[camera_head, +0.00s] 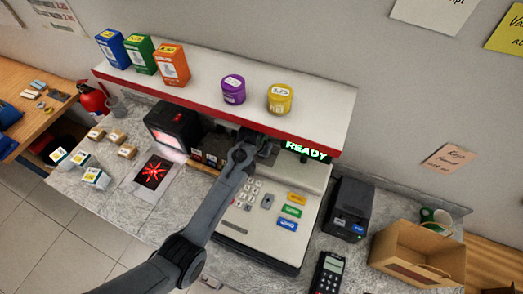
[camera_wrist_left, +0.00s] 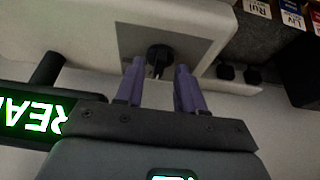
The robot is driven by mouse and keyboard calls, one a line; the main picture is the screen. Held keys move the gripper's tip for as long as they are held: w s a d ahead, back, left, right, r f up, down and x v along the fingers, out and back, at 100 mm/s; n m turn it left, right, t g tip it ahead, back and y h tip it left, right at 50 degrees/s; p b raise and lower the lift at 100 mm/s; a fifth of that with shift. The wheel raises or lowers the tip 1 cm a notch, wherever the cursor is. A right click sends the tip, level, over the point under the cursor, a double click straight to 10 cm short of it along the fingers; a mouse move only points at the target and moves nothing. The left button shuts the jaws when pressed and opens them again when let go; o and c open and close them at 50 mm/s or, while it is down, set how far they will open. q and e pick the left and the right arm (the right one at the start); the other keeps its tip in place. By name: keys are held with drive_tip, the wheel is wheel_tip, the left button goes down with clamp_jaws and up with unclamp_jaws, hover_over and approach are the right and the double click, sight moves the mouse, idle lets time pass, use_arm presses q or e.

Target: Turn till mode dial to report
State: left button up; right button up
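The till (camera_head: 262,205) stands mid-counter with a keypad and coloured keys; its green display (camera_head: 306,151) reads READY. In the left wrist view part of the display (camera_wrist_left: 30,118) shows upside down. A dark round dial (camera_wrist_left: 158,54) sits on the till's pale face in that view. My left gripper (camera_head: 262,143) is at the till's upper part, under the shelf. In the wrist view its two purple fingers (camera_wrist_left: 158,78) are apart, with the dial showing between and just beyond their tips. I cannot tell whether they touch it. The dial is hidden in the head view.
A red-edged shelf (camera_head: 330,111) with boxes and jars overhangs the till. A lit screen unit (camera_head: 173,128) stands left, a black printer (camera_head: 348,208) right. A card reader (camera_head: 329,275) and a cardboard box (camera_head: 418,250) are at right.

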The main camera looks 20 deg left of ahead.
use_arm(q)
drive_tip(key=shift+w+f+p, duration=0.3)
drive_tip(key=shift+w+f, duration=0.05)
drive_tip(key=shift+f, duration=0.2)
clamp_jaws()
